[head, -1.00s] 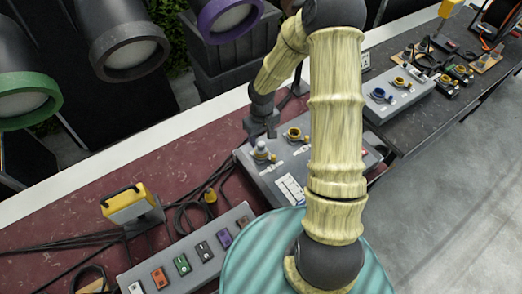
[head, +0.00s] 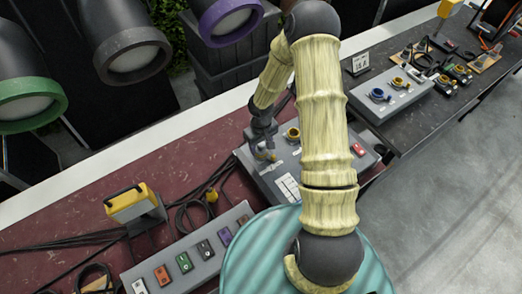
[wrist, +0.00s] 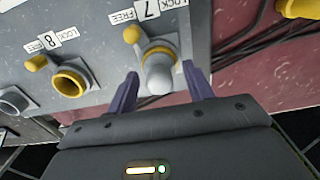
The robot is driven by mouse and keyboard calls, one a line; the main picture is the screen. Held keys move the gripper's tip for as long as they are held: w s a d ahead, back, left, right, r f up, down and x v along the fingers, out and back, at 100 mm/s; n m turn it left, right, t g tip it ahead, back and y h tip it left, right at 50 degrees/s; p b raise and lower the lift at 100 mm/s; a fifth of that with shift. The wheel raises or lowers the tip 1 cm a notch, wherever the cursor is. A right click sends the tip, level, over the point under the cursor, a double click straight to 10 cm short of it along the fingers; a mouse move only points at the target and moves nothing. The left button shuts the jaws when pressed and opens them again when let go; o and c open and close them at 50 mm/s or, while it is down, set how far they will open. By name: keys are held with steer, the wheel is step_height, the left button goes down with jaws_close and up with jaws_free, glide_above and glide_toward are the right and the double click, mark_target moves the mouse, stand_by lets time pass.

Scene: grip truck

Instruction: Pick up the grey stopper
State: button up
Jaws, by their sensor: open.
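The grey stopper (wrist: 159,73) is a rounded plug seated in a yellow-ringed socket on the grey panel box (head: 257,172), under a label reading 7. My gripper (wrist: 160,88) is open in the wrist view, with one finger on each side of the stopper; I cannot tell whether they touch it. In the head view my gripper (head: 264,152) is low over the panel box and mostly hides the stopper.
An empty yellow-ringed socket (wrist: 70,82) labelled 8 lies left of the stopper, with a yellow lever (wrist: 36,62) beside it. A switch strip (head: 195,255), a yellow lamp (head: 130,203) and black cables lie on the red bench top (head: 60,218).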

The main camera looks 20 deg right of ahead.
mark_target(261, 144)
steer(key=c, duration=1.1)
steer(key=shift+o, duration=0.2)
steer(key=shift+r, duration=0.1)
step_height(261, 144, up, 10)
steer(key=shift+f+b, duration=0.1)
steer(key=shift+b, duration=0.85)
